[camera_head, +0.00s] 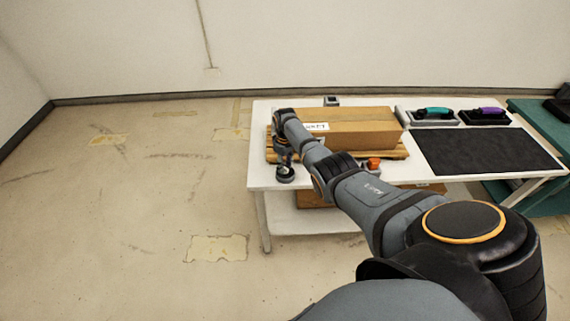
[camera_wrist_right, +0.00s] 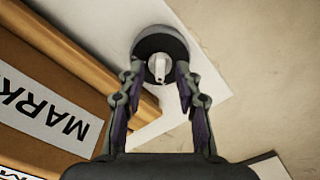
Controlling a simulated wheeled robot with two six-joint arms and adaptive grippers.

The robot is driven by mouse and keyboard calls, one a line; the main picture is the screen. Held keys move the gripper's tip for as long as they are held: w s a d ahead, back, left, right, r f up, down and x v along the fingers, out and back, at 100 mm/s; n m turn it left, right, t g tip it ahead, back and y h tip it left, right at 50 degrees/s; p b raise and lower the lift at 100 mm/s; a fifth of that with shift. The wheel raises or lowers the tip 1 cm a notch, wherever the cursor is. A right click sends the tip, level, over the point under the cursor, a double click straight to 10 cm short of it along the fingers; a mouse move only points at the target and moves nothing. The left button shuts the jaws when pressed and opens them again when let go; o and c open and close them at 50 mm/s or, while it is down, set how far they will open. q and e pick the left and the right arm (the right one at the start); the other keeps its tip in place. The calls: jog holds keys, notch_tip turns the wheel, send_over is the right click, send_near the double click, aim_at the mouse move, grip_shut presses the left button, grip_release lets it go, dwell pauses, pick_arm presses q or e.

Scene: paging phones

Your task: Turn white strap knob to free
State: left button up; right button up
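The white strap knob (camera_wrist_right: 158,67) stands on a round dark base (camera_wrist_right: 160,44) at the table edge. In the head view this dark base (camera_head: 285,175) shows at the table's front left corner, below my right gripper (camera_head: 283,158). In the right wrist view my right gripper (camera_wrist_right: 159,82) is open, with one finger on each side of the white knob. Gaps seem to show between the fingers and the knob; I cannot tell whether either touches. My left gripper is not in view.
A cardboard box (camera_head: 362,127) lies on a wooden pallet (camera_head: 392,153) on the white table (camera_head: 262,182). An orange part (camera_head: 373,163) is at its front. A dark mat (camera_head: 487,150), a teal-handled tool (camera_head: 433,112) and a purple-handled tool (camera_head: 488,113) lie to the right.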

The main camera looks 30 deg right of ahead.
aim_at(285, 168)
notch_tip(285, 168, up, 12)
dwell(0.4)
dwell(0.3)
